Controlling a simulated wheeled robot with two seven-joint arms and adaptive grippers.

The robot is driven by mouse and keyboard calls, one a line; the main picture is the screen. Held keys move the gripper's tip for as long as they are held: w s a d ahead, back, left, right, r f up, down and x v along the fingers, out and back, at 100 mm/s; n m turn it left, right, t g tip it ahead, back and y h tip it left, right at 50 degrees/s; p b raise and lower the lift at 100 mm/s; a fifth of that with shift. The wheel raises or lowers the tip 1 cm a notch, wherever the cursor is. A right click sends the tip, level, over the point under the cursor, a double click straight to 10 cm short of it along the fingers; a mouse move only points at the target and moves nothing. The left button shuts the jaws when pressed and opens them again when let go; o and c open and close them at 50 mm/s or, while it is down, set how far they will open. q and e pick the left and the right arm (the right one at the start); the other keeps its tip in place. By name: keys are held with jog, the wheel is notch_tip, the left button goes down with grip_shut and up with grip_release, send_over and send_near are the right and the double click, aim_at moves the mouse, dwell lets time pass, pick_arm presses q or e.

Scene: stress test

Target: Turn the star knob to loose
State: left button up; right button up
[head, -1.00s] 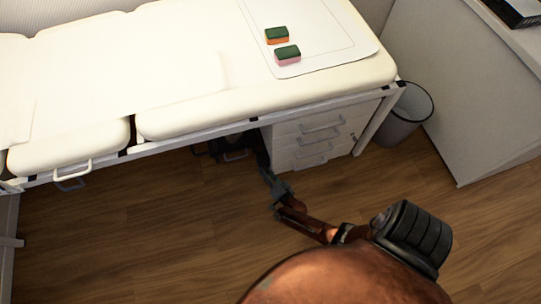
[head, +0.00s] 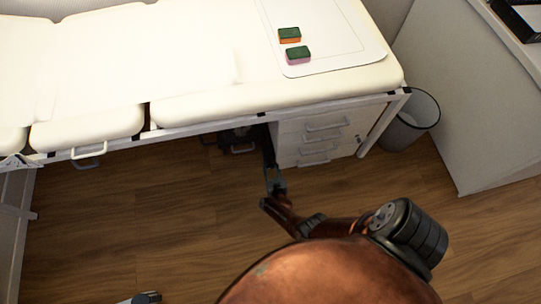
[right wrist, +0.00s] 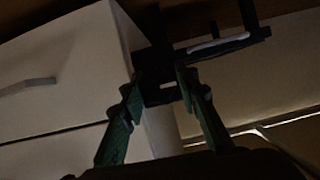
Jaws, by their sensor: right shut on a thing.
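My right gripper (head: 268,158) reaches under the couch's front edge, just left of the white drawer unit. In the right wrist view its two green fingers (right wrist: 161,88) point up and are shut on a dark part (right wrist: 160,96) of a black fitting, which I take for the star knob. The star shape and any loose or tight marking cannot be made out in the shadow. A black mechanism (head: 236,138) shows under the couch in the head view, partly hidden by the couch edge.
The cream couch (head: 200,109) overhangs the work spot. The drawer unit (head: 316,142) stands close on the right of my gripper. Two sponges, orange-green (head: 289,35) and pink-green (head: 298,54), lie on top. A waste bin (head: 411,122) stands further right.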

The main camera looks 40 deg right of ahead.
jog(key=shift+w, duration=0.1)
dwell(0.5)
jog(key=o, duration=1.2)
jog(key=shift+a, duration=0.1)
